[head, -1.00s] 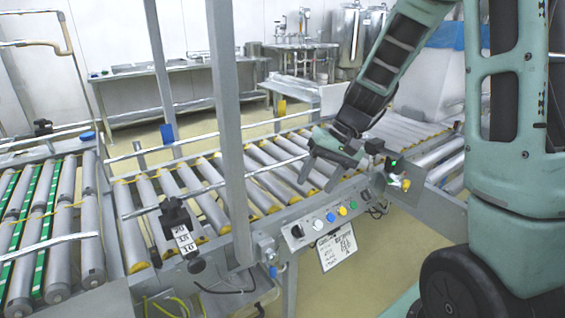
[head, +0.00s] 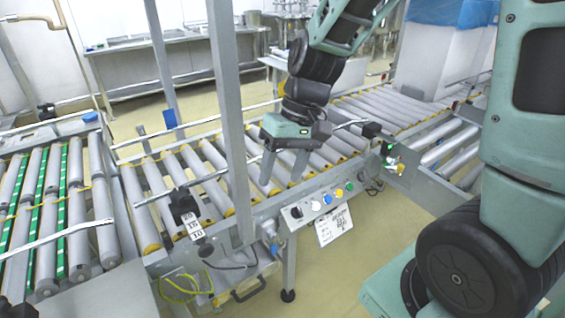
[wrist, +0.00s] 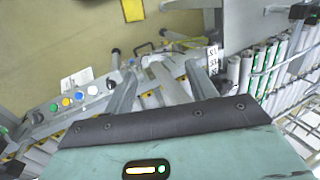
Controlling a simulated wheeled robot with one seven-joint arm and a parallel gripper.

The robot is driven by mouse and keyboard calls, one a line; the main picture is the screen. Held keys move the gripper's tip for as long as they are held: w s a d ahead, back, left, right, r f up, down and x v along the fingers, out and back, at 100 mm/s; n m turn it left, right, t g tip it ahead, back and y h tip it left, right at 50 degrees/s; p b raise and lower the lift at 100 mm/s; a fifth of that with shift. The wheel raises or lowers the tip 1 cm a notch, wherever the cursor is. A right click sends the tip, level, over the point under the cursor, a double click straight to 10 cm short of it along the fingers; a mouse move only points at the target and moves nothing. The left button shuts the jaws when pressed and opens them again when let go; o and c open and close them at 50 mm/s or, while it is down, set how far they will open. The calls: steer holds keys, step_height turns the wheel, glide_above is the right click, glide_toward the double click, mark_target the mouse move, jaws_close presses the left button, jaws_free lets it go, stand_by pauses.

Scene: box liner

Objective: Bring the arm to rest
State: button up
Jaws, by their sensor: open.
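My gripper (head: 282,168) hangs over the roller conveyor (head: 198,165) in the head view, pointing down with its two fingers apart and nothing between them. It is open. In the wrist view the two fingers of my gripper (wrist: 160,95) reach out over the rollers and the conveyor's side rail. My arm comes down from the upper right and is bent at the wrist.
A control panel (head: 325,200) with coloured buttons and a hanging paper sheet (head: 334,225) are on the conveyor's front side. A metal post (head: 228,120) stands left of my gripper. A white box with a blue liner (head: 452,50) stands at the back right.

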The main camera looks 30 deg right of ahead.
steer(key=shift+a, duration=0.1)
stand_by(0.5)
steer(key=s+a+r+n+h+p, duration=0.1)
steer(key=s+a+r+n+p, duration=0.3)
steer(key=s, duration=0.3)
steer(key=s+a+r+n+h+p, duration=0.2)
steer(key=s+a+r+n+p, duration=0.2)
steer(key=s+a+r+p, duration=0.2)
steer(key=shift+s+a+r+p, duration=0.3)
steer(key=shift+s+a+r, duration=0.1)
steer(key=shift+s+a, duration=0.35)
